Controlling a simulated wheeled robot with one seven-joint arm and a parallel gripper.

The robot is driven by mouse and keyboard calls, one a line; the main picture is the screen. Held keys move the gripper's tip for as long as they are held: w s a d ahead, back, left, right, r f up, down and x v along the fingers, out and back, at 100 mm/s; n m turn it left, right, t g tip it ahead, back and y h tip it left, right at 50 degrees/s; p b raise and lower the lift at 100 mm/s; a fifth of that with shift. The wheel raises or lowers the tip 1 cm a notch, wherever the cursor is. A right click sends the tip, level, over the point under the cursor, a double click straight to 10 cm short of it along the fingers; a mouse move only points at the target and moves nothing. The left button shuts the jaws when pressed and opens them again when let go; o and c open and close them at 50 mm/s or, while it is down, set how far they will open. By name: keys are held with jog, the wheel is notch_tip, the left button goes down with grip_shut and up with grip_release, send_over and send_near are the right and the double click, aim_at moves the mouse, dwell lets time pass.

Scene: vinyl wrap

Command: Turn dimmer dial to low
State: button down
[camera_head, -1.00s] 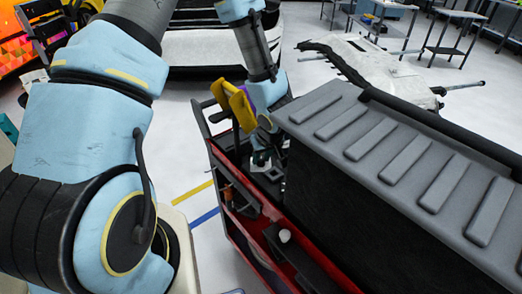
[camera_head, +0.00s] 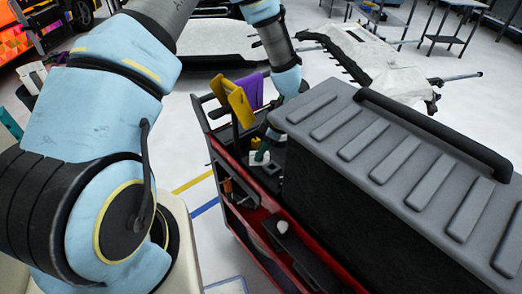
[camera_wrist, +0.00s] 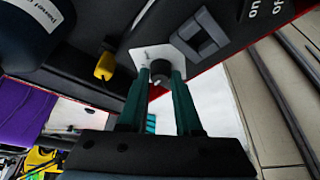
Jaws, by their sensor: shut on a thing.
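The dimmer dial (camera_wrist: 160,72) is a dark round knob on a small white plate (camera_wrist: 143,54) in the wrist view. My gripper (camera_wrist: 160,80) has its two green fingers on either side of the dial, shut on it. In the head view my gripper (camera_head: 262,150) is down at the white plate (camera_head: 253,160) on the red and black cart. The dial itself is hidden there, and its setting cannot be read.
A grey switch (camera_wrist: 204,38) with "on" and "off" lettering sits close beside the dial. A large black case with a grey ribbed lid (camera_head: 390,130) stands on the cart close to my gripper. A yellow-handled item (camera_head: 238,104) and a purple cloth (camera_head: 250,90) are at the cart's far end.

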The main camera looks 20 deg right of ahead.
jog(key=shift+n+g, duration=0.6)
jog(key=shift+n, duration=0.9)
jog(key=c, duration=0.6)
grip_release()
jog(key=b+v, duration=0.2)
jog(key=v, duration=0.8)
jog(key=shift+d+r+b, duration=0.25)
jog(key=shift+d+b, duration=0.15)
jog(key=shift+w, duration=0.1)
